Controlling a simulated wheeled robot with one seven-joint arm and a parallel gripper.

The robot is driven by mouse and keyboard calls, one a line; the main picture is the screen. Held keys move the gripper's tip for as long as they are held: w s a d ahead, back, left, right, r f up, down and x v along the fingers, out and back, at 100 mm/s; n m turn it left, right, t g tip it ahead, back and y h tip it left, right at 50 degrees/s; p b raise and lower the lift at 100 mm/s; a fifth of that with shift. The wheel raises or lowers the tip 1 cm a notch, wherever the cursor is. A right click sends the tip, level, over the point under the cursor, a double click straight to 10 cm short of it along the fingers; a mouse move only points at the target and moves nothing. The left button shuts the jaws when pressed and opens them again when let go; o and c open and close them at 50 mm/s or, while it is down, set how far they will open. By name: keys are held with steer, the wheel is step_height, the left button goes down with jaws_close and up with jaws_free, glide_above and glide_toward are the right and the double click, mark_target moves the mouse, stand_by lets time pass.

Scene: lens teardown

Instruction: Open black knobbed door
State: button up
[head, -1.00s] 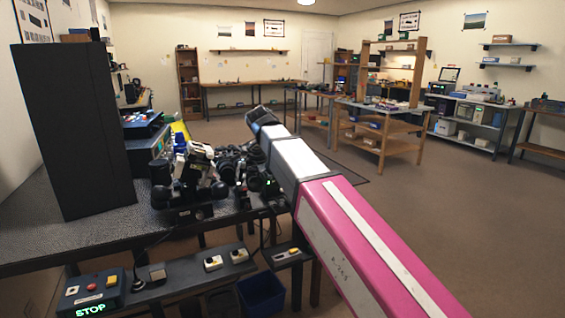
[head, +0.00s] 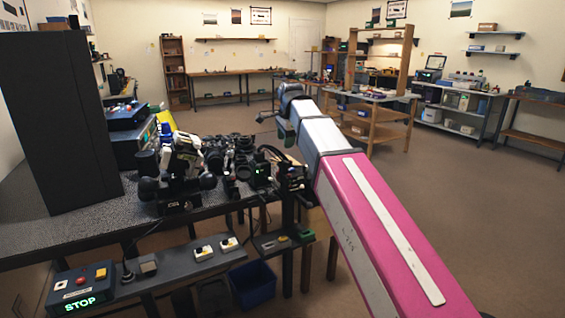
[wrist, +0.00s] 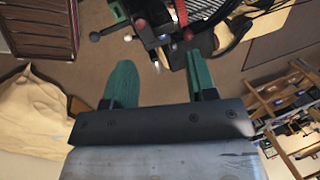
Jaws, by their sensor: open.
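A tall black cabinet-like box (head: 60,120) stands on the workbench at the left of the head view. Its visible faces look plain; I see no knob on them and cannot tell whether one is a door. My gripper (wrist: 160,62) is open in the wrist view, its green fingers apart with nothing held between them. Beyond the fingers is a dark apparatus with small ball-ended rods (wrist: 95,37); I cannot tell whether it touches them. In the head view my arm's end is well to the right of the black box, and the fingers are mostly hidden.
The workbench (head: 30,205) is crowded with dark equipment (head: 180,170) right of the box. A control shelf with a lit STOP box (head: 80,290) runs along its front. A blue bin (head: 252,284) stands below. Open floor (head: 470,210) lies to the right.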

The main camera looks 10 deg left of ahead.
mark_target(283, 162)
steer(key=x, duration=1)
steer(key=shift+w+f, duration=0.15)
steer(key=shift+f, duration=0.2)
steer(key=c, duration=0.6)
